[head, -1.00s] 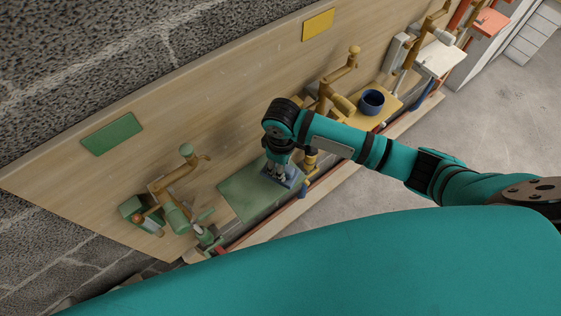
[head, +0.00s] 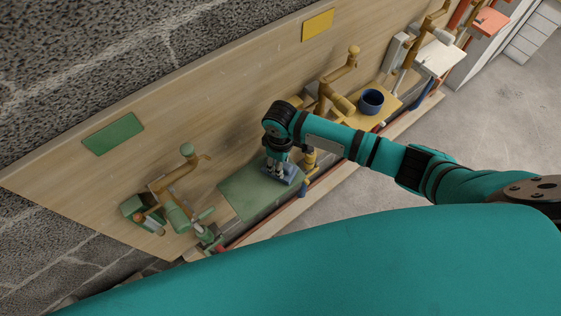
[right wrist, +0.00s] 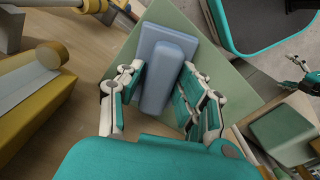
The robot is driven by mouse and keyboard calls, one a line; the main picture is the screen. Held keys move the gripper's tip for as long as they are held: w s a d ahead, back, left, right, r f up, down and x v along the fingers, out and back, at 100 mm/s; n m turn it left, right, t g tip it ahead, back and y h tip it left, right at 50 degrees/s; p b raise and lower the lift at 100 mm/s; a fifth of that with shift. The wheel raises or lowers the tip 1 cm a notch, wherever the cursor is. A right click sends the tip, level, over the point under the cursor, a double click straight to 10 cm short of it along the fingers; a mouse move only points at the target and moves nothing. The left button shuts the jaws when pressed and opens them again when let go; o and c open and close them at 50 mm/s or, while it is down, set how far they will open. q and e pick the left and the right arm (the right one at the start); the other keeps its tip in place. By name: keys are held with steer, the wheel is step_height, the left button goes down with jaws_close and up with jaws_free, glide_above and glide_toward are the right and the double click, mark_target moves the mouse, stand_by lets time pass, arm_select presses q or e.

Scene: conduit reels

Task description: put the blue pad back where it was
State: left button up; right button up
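The blue pad (right wrist: 167,68) is a flat pale-blue plate with a raised bar along it. It lies on the green board (head: 245,192), near its right end in the head view (head: 296,178). My right gripper (right wrist: 163,85) is over it with one finger on each side of the bar. Narrow gaps show between the fingers and the bar, so it looks open. The gripper hides part of the pad in the head view. A teal and white part at the right edge of the right wrist view looks like my left gripper (right wrist: 304,78); its fingers are too small to read.
A green fixture (head: 175,210) stands left of the green board. To the right, a yellow shelf (head: 392,108) holds a dark blue cup (head: 371,101). Green (head: 113,133) and yellow (head: 318,25) plates are on the wooden panel (head: 215,100). Open floor (head: 480,125) lies at right.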

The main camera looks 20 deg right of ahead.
steer(key=shift+o, duration=1.1)
step_height(320, 180, up, 12)
steer(key=shift+r, duration=0.2)
